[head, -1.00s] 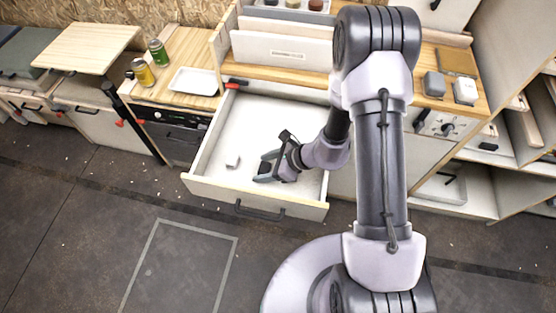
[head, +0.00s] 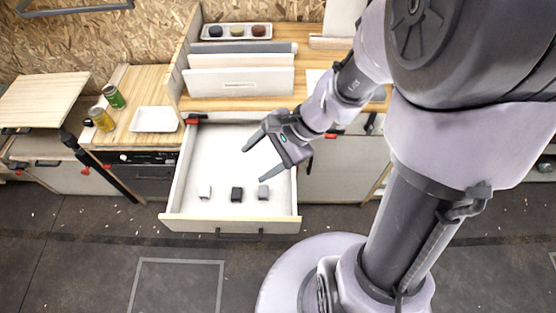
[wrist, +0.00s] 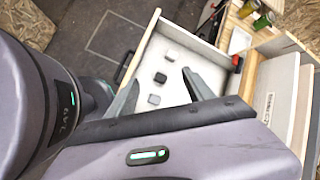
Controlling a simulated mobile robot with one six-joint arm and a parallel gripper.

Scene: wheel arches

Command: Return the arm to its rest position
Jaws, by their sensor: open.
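My gripper (head: 258,160) is open and empty above the right part of the open drawer (head: 185,195) in the head view. Its fingers are spread apart and touch none of the small blocks. In the drawer, a light block (head: 204,191), a black block (head: 237,194) and a grey block (head: 264,192) lie in a row near the front wall. In the wrist view the open fingers (wrist: 157,92) reach over the drawer, and the row of blocks shows between and left of them.
A wooden counter (head: 200,103) with upright panels (head: 240,83) stands behind the drawer. A tray with three small bowls (head: 236,31) is at the back. A white tray (head: 154,120), a green can (head: 114,97) and a yellow can (head: 101,118) stand left. Floor in front is clear.

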